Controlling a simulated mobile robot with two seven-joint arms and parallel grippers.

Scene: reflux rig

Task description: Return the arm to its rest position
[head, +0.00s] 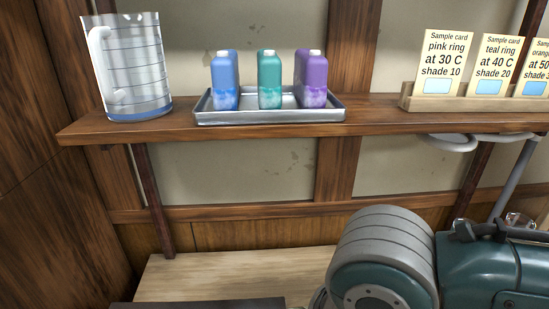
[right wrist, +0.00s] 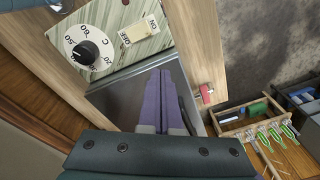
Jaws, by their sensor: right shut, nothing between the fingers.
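My right gripper (right wrist: 165,98) shows in the right wrist view with its purple fingers together and nothing between them. It points over a dark grey surface (right wrist: 118,98), below a panel (right wrist: 142,12) with a black dial (right wrist: 87,51) and a rocker switch (right wrist: 138,32) marked ON and OFF. I cannot tell if the fingers touch anything. In the head view, a teal and grey link of my arm fills the lower right; its gripper is not visible there. My left gripper is in neither view.
A wooden shelf (head: 381,113) holds a clear jug (head: 127,65), a metal tray (head: 270,117) with blue, teal and purple bottles, and a card rack (head: 470,104). A pale bench top (head: 215,277) lies below. A wooden crate (right wrist: 236,124) and green-handled tools (right wrist: 275,135) are at right.

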